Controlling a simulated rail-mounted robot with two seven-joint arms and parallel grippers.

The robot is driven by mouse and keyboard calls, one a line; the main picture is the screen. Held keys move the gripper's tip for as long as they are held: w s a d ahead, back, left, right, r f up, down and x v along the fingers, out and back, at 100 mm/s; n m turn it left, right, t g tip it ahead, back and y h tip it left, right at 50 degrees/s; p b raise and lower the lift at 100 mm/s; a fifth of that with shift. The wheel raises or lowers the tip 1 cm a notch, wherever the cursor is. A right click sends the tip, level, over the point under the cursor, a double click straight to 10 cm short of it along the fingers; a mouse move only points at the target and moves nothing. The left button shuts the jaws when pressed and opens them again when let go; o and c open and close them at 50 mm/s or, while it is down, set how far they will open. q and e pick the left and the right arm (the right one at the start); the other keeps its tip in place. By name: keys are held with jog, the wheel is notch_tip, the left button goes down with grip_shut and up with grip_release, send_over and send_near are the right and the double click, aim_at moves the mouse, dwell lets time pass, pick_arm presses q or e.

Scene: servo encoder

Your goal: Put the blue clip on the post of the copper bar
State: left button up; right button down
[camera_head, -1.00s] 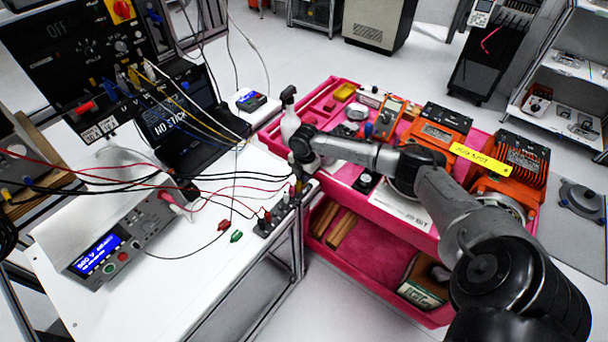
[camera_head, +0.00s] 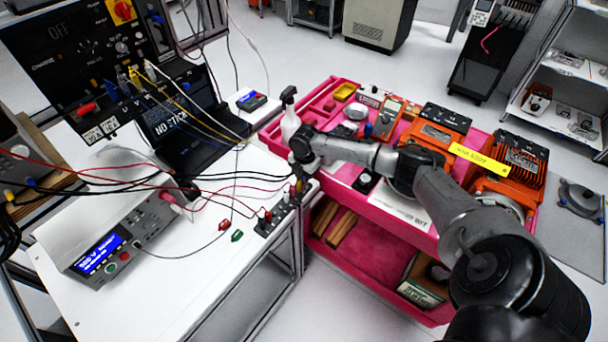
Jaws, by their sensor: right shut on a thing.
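My right arm reaches in from the lower right, and its wrist points down at the right edge of the white bench (camera_head: 190,275). My right gripper (camera_head: 297,187) is small and mostly hidden below the wrist, beside a dark terminal block with several posts (camera_head: 272,222). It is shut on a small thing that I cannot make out. I cannot pick out the blue clip or the copper bar for sure. A red clip (camera_head: 224,225) and a green clip (camera_head: 237,236) lie on the bench left of the block. My left gripper is not in view.
Red and black leads cross the bench to a power supply (camera_head: 125,240) with a lit screen. A pink cart (camera_head: 375,255) with orange devices stands right of the bench under my arm. The bench front is clear.

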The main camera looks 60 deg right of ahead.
jog(key=shift+f, duration=0.2)
jog(key=c, duration=1)
grip_release()
notch_tip(320, 180, up, 3)
jog(key=p, duration=0.3)
notch_tip(320, 180, up, 4)
jog(key=p, duration=0.4)
